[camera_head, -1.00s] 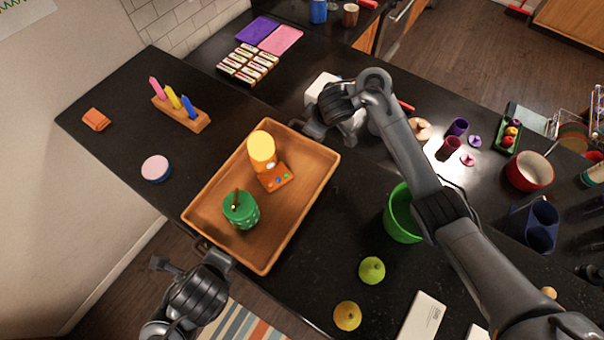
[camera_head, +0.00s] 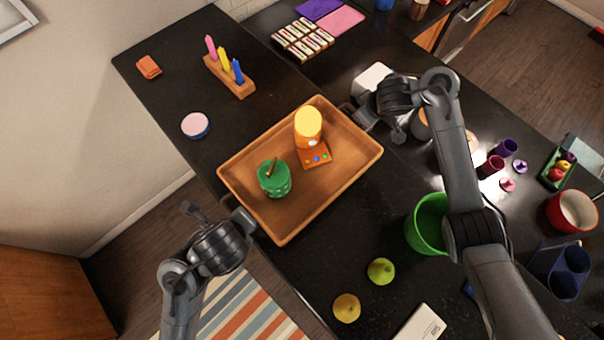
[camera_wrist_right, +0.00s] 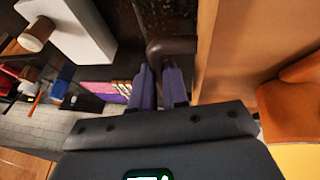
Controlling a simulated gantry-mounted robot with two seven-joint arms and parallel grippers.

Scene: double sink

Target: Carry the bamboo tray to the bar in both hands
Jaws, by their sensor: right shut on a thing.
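The bamboo tray (camera_head: 300,215) is a brown rectangle with raised walls, at the counter's near edge in the head view. My right gripper (camera_head: 358,112) is shut on the dark handle at the tray's far right end; the wrist view shows the fingers (camera_wrist_right: 158,75) at the handle (camera_wrist_right: 172,47). My left gripper (camera_head: 238,212) is at the near left end; its fingers are too unclear to read.
A striped rug (camera_head: 240,308) lies on the floor.

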